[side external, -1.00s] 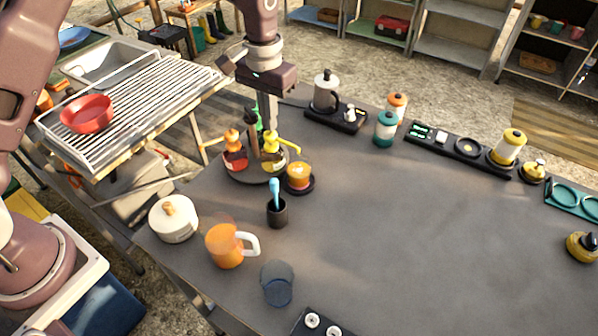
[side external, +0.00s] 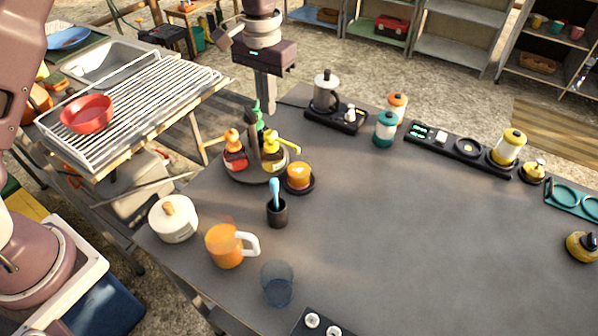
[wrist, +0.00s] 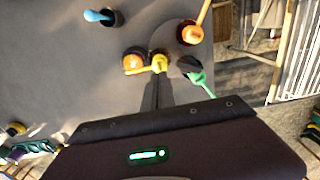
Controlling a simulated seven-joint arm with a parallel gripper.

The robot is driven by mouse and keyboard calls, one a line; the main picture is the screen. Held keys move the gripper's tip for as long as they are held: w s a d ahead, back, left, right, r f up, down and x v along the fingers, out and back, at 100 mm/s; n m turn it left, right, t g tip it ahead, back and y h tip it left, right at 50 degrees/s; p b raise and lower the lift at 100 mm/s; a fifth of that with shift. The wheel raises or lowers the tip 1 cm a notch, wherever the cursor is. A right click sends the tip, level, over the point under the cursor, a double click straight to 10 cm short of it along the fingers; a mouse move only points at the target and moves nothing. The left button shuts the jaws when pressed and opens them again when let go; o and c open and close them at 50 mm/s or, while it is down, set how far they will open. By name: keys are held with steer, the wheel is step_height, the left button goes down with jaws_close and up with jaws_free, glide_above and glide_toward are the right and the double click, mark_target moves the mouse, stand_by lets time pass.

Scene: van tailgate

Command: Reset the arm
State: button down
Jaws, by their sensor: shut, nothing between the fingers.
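My gripper (side external: 266,108) is shut and empty. The tray holds a red bottle with an orange top (side external: 235,158), a yellow-topped bottle (side external: 272,158), a dark bottle and a green-topped bottle (side external: 258,116). In the wrist view my gripper's narrow fingers (wrist: 157,92) point toward the yellow top (wrist: 159,63), and the green top (wrist: 197,80) is to their right.
An orange jar (side external: 299,176), a dark cup with a blue utensil (side external: 277,212), an orange mug (side external: 224,247), a blue glass (side external: 277,287) and a white lidded pot (side external: 173,222) stand nearby. A moka pot (side external: 325,90) stands behind. The table's centre right is clear.

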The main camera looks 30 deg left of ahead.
stand_by(0.3)
steer(key=s+a+r+t, duration=0.3)
steer(key=s+a+r, duration=0.1)
steer(key=s+r, duration=1.1)
steer(key=s+a+f+t, duration=0.2)
steer(key=s, duration=1.4)
steer(key=shift+s+t, duration=0.15)
steer(key=shift+t, duration=0.15)
